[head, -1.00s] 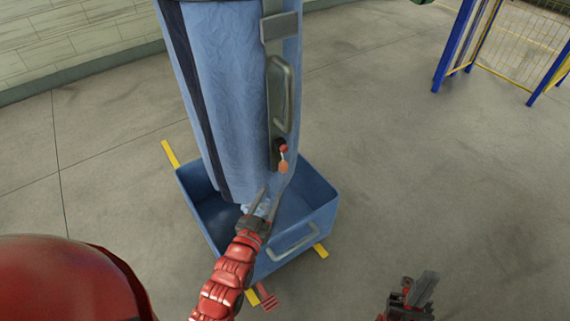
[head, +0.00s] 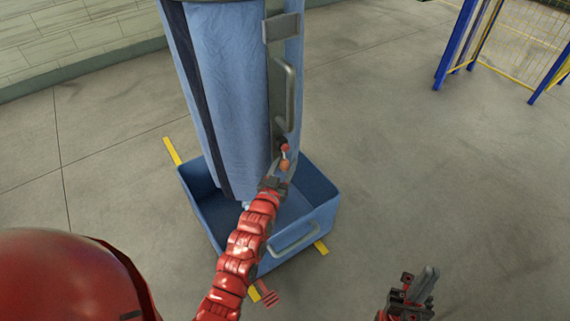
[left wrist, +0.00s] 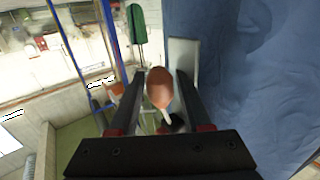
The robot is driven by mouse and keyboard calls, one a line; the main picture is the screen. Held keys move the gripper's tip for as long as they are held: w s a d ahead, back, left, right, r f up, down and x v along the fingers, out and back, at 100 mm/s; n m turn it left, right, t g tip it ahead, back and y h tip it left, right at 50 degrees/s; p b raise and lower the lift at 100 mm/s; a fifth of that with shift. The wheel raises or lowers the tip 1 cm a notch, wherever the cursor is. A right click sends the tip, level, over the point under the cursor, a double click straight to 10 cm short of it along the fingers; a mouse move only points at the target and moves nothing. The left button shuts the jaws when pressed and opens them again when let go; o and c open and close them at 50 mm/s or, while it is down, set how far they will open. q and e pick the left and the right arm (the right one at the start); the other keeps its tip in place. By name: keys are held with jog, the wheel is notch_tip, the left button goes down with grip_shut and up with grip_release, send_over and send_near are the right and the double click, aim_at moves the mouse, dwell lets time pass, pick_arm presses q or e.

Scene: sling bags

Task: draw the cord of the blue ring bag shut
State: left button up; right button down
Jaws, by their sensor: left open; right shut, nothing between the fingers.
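Low on that strip a small red bead (head: 285,148) sits above an orange cord knob (head: 285,163). My left gripper (head: 281,170) is open at the orange knob. In the left wrist view the orange knob (left wrist: 159,86) shows between its two parted fingers, with a pale cord at its near end. My right gripper (head: 427,284) is shut and empty at the lower right, away from the bag. No ring can be made out.
A blue open crate (head: 325,215) with a grey handle stands under the bag, on yellow floor marks (head: 171,152). A blue and yellow mesh frame (head: 515,45) stands at the upper right. The floor to the right is clear.

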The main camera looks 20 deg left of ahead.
pick_arm(q)
grip_shut()
dwell(1.3)
